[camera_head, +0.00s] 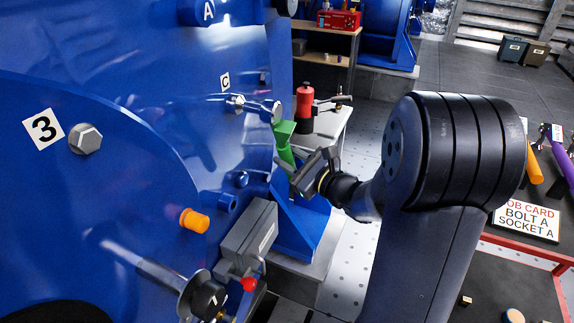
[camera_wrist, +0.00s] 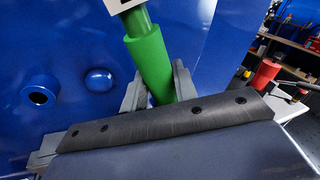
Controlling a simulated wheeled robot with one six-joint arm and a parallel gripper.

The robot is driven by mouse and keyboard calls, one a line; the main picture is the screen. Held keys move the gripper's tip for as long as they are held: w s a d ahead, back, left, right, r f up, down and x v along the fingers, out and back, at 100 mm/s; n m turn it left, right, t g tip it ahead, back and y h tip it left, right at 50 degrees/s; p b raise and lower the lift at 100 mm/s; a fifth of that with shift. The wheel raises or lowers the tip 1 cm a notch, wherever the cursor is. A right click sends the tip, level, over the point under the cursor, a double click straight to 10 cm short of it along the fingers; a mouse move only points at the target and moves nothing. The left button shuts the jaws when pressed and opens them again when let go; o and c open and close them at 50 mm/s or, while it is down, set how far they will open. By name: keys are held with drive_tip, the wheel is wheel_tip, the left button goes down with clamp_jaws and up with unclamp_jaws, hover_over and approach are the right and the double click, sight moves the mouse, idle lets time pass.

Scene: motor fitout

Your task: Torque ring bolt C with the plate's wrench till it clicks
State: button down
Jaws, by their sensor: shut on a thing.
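The green-handled wrench (camera_head: 286,143) stands nearly upright beside the blue motor housing. My gripper (camera_head: 299,177) is shut on its lower handle. In the wrist view the green handle (camera_wrist: 149,62) passes between my two jaws (camera_wrist: 160,88), with a white label partly seen at the top edge. The wrench's silver round head (camera_head: 277,111) is at the top, in line with a metal piece reaching left to ring bolt C (camera_head: 236,103). The C label (camera_head: 225,82) is just above. Whether the socket is fully seated on the bolt I cannot tell.
A red-bodied tool (camera_head: 305,97) stands on a pale table behind. A grey box (camera_head: 250,232) and an orange knob (camera_head: 194,219) are below left. At right, a job card (camera_head: 527,217) reads bolt A, socket A, near orange and purple handles (camera_head: 533,160).

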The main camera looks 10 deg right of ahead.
drive_tip(key=shift+w+d+r+n+b, duration=0.35)
drive_tip(key=shift+w+d+n+b, duration=0.25)
drive_tip(key=shift+b, duration=0.55)
drive_tip(key=shift+w+r, duration=0.25)
drive_tip(key=n+b, duration=0.1)
drive_tip(key=w+d+b, duration=0.1)
drive_tip(key=shift+w+r+n+t+y+b, duration=0.15)
drive_tip(key=shift+r+n+t+y+b, duration=0.15)
drive_tip(key=shift+r+n+y+b, duration=0.1)
drive_tip(key=shift+w+r, duration=0.1)
drive_tip(key=shift+r, duration=0.15)
drive_tip(key=shift+s+a+f+m, duration=0.25)
drive_tip(key=shift+s+f+m, duration=0.05)
drive_tip(key=shift+s, duration=0.1)
drive_tip(key=s+d, duration=0.4)
drive_tip(key=d, duration=0.1)
drive_tip(key=shift+d, duration=0.35)
drive_tip(key=shift+s, duration=0.1)
